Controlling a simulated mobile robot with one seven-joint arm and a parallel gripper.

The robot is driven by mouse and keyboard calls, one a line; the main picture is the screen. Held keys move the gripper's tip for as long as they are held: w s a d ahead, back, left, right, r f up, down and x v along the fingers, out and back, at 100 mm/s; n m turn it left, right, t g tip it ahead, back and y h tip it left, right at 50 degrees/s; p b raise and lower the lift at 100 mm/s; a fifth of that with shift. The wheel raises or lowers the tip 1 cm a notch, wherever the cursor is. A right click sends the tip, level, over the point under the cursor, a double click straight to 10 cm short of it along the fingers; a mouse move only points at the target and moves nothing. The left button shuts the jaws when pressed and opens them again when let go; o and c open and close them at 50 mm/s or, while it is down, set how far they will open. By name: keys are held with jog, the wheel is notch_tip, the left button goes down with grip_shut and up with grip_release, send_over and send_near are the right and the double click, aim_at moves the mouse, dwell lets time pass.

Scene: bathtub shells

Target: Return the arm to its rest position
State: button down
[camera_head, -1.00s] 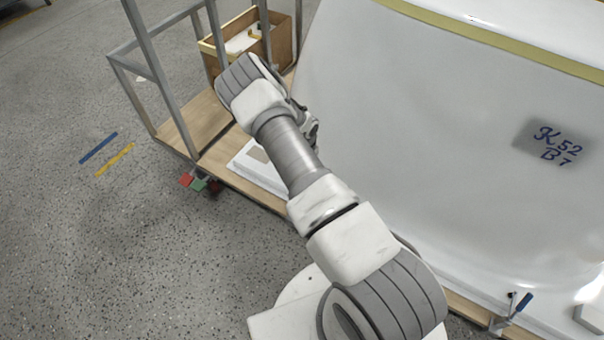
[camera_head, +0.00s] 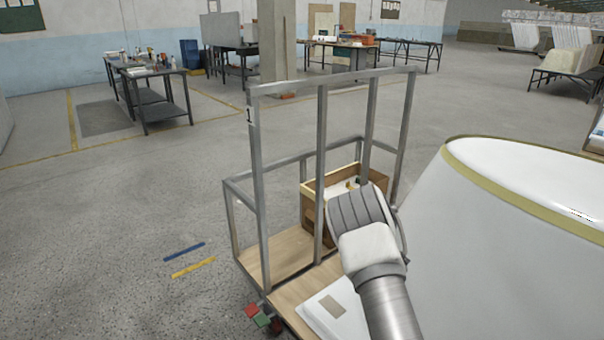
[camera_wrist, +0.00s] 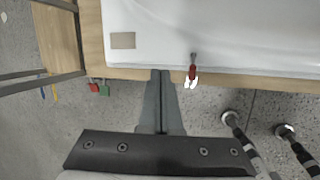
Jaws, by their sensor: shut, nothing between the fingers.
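My arm (camera_head: 372,250) rises from the bottom edge in the head view, its grey and white joint in front of the cart's wooden box. My gripper is hidden in that view. In the wrist view my gripper (camera_wrist: 161,73) is shut and empty, its two dark fingers together. No object is held.
The cart's metal frame (camera_head: 322,160) and wooden box (camera_head: 313,205) stand close to my arm. A large white tub shell (camera_head: 480,260) is at right. A red-handled clamp (camera_wrist: 193,73) sits right of the fingers. Open floor (camera_head: 110,220) lies left; workbenches (camera_head: 160,97) stand far back.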

notch_tip(320, 180, up, 17)
jog(key=w+d+m+t+h, duration=0.2)
jog(key=w+m+t, duration=0.1)
jog(key=m, duration=0.3)
jog(key=s+r+m+h, duration=0.1)
jog(key=s+r+m, duration=0.2)
jog(key=r, duration=0.3)
jog(key=s+r+m, duration=0.2)
jog(key=r+m, duration=0.1)
jog(key=r, duration=0.4)
jog(key=s+a+r+m, duration=0.2)
jog(key=s+r+m, duration=0.7)
jog(key=s, duration=0.7)
jog(key=s+a+r+m+g+y, duration=0.1)
jog(key=s+a+m+y, duration=0.1)
jog(key=s+a, duration=0.5)
jog(key=s+a+r+m+y, duration=0.1)
jog(key=s+a+y, duration=0.1)
jog(key=s, duration=0.8)
notch_tip(320, 180, up, 16)
jog(key=p, duration=1.6)
jog(key=shift+s+a+f+g, duration=0.15)
jog(key=shift+s+a+g, duration=0.1)
jog(key=shift+s+g, duration=0.05)
